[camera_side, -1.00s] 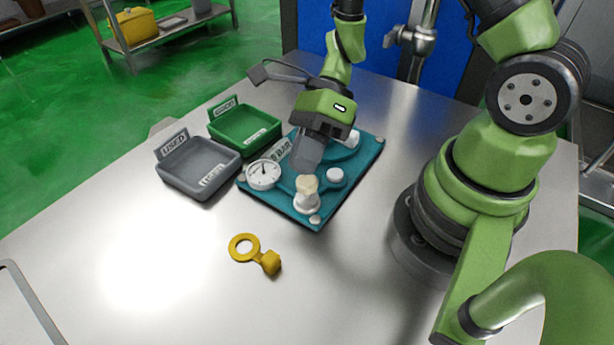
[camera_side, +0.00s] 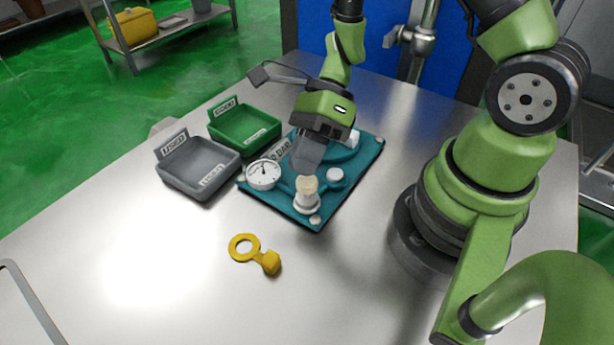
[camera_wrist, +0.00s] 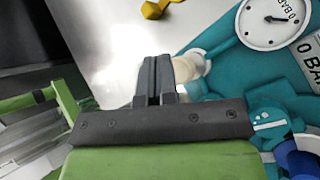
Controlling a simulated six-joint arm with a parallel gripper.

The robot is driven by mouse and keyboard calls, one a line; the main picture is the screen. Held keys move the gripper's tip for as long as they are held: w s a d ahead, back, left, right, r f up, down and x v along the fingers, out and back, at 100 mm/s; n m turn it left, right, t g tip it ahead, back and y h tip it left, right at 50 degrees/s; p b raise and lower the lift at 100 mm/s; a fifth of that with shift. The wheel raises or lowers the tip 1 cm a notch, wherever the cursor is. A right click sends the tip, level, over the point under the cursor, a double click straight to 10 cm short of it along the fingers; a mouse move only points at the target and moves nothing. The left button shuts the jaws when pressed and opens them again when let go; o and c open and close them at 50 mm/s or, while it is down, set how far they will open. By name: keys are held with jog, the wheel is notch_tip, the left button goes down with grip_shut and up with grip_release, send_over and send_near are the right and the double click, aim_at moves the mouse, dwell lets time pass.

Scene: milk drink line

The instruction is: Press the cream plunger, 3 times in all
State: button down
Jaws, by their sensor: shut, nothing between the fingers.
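The cream plunger (camera_side: 307,184) stands upright in a white collar (camera_side: 307,204) near the front corner of the teal base plate (camera_side: 340,206). My gripper (camera_side: 306,168) is shut and empty. Its fingertips point down just above and behind the plunger's top. Whether they touch it I cannot tell. In the wrist view my shut fingers (camera_wrist: 155,62) partly overlap the cream plunger (camera_wrist: 188,66), which shows to their right.
Grey (camera_side: 205,180) and green (camera_side: 248,132) trays stand to the left. The table's front left is clear.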

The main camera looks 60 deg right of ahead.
aim_at(305, 178)
jog(key=shift+f, duration=0.35)
jog(key=shift+f, duration=1.05)
dwell(0.9)
jog(key=shift+r, duration=1.5)
jog(key=shift+r, duration=2.55)
